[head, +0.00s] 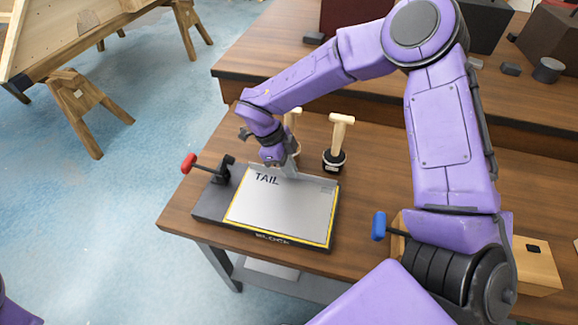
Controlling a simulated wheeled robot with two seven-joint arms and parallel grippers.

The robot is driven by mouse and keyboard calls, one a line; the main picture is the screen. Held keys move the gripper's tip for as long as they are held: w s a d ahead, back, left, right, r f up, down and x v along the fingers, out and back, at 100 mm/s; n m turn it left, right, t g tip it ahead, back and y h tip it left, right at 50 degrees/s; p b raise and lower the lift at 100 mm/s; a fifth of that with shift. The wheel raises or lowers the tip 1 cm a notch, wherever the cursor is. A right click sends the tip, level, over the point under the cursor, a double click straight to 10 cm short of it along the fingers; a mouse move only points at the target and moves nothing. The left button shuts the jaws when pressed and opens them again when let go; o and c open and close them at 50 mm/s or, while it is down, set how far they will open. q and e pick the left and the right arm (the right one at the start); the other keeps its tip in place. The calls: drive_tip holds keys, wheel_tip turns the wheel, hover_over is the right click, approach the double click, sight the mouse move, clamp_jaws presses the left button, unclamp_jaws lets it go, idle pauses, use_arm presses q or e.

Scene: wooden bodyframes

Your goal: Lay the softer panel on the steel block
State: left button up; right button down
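A light grey panel (275,213) marked TAIL, with a yellow border along its edges, lies over the dark block (209,206) marked BLOCK on its front. The block's dark top shows to the left of the panel. My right gripper (287,170) points down at the panel's far edge, near the TAIL lettering. Its fingertips are small and partly hidden, so I cannot tell whether they grip the panel. My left gripper is out of view. I see no second panel to compare for softness.
A red-handled clamp (218,169) stands at the block's left. A wooden-handled tool (337,145) stands behind the panel, with another partly hidden beside my wrist. A blue handle (379,226) and wooden block (537,268) are at right. The bench (180,212) is bare at its left edge.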

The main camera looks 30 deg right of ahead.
drive_tip(key=c, duration=0.7)
unclamp_jaws()
drive_tip(key=shift+r+p, duration=3.5)
drive_tip(key=shift+p, duration=0.1)
